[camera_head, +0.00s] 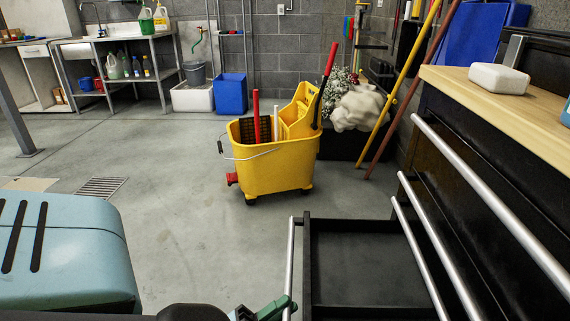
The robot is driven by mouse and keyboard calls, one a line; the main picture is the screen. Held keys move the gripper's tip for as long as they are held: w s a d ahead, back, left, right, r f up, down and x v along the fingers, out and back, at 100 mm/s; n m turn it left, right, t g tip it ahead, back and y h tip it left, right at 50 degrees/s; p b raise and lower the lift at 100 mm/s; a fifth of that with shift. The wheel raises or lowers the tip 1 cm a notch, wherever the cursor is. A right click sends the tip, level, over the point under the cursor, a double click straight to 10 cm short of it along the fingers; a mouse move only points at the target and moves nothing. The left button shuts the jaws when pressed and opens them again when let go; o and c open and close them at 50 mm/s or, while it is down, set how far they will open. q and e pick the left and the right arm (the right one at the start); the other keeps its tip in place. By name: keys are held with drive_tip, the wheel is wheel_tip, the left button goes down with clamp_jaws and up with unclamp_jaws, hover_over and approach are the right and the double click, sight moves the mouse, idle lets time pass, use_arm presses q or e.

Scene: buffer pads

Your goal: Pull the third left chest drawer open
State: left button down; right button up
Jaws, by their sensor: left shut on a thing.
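The black chest (455,140) stands at the right, with a light wooden top and long silver bar handles. One drawer (365,265) is pulled out to the left at the bottom of the view; its dark inside looks empty. Its silver handle (290,262) runs along its left front edge. My left gripper (283,309), with green fingers, is at the near end of this handle and shut on it. The near part of the drawer is cut off by the frame. My right gripper is not in view.
A yellow mop bucket (272,165) stands on the floor beyond the drawer. A white block (498,79) lies on the chest top. Yellow and brown poles (408,80) lean behind the chest.

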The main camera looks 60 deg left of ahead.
use_arm(q)
drive_tip(key=c, duration=1.7)
unclamp_jaws()
drive_tip(key=v, duration=0.8)
